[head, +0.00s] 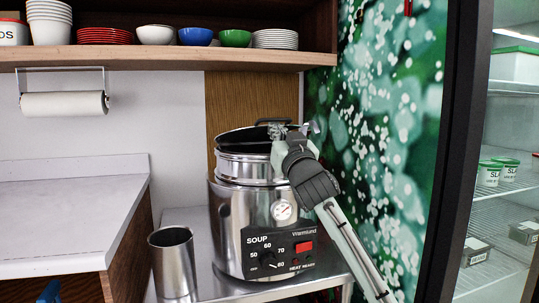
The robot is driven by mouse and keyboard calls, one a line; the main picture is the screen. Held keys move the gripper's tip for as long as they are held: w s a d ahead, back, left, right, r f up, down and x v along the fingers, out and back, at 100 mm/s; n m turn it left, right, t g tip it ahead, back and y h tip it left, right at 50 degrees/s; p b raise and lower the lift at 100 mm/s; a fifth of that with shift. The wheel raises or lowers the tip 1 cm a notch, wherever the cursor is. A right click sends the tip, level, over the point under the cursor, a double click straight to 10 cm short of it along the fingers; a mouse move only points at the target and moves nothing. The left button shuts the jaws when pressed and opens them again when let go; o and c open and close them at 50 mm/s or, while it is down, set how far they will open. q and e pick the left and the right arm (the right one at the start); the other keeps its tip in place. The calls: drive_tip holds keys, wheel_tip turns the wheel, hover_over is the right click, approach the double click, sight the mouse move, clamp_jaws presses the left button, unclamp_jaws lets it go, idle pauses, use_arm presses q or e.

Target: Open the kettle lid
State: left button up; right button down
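The steel soup kettle (228,225) stands on a metal stand, with a dial thermometer and a black control panel on its front. Its lid (238,137) is at the top and shows a dark surface and a black handle (272,121). The lid looks slightly tilted, but I cannot tell how far it is open. My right gripper (283,130) is at the right side of the lid, close below the handle. Its wrist hides part of the kettle rim. The fingers are small and overlap the lid, so contact and opening are unclear. I do not see my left gripper.
An empty-looking steel cylinder (173,265) stands left of the kettle. A white counter (70,220) is at the left. A shelf (170,57) with bowls and plates hangs above the kettle. A green patterned panel (385,110) and a glass-fronted cabinet (500,200) are at the right.

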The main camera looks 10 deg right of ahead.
drive_tip(key=shift+w+f, duration=0.1)
drive_tip(key=shift+w, duration=0.05)
drive_tip(key=shift+w+r, duration=0.8)
drive_tip(key=shift+w, duration=0.2)
drive_tip(key=shift+r, duration=0.25)
drive_tip(key=shift+w+r, duration=0.35)
drive_tip(key=shift+r, duration=0.2)
drive_tip(key=shift+w+r, duration=0.35)
drive_tip(key=shift+r, duration=0.2)
drive_tip(key=shift+r, duration=0.1)
drive_tip(key=shift+w+a+r, duration=0.1)
drive_tip(key=shift+w+r, duration=0.8)
